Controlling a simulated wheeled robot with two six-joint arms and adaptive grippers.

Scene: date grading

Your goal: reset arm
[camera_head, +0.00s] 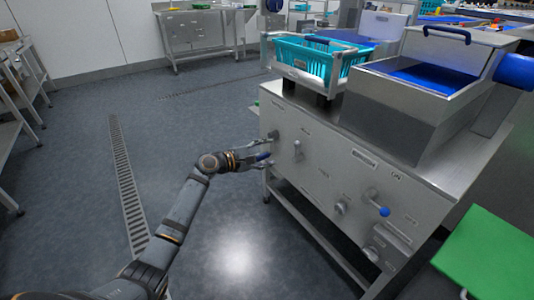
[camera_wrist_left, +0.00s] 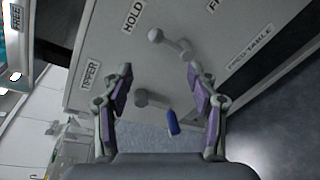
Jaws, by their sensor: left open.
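My left gripper (camera_head: 270,150) is open beside the left end of the steel machine's front panel (camera_head: 330,165). In the left wrist view, the two purple-padded fingers of the gripper (camera_wrist_left: 160,68) are spread apart. A lever with a blue tip (camera_wrist_left: 172,122) shows between them, and neither finger visibly touches it. Its grey hub (camera_wrist_left: 141,97) is near a label reading TIPPER (camera_wrist_left: 90,75). A second grey lever (camera_wrist_left: 172,45) shows beyond the fingertips, near a HOLD label (camera_wrist_left: 133,14). My right gripper is in neither view.
A teal crate (camera_head: 308,60) sits in a frame on the machine, left of a steel hopper (camera_head: 400,110) with a blue inside. Another blue-tipped lever (camera_head: 383,212) sticks out of the panel. A green surface (camera_head: 490,255) is at lower right.

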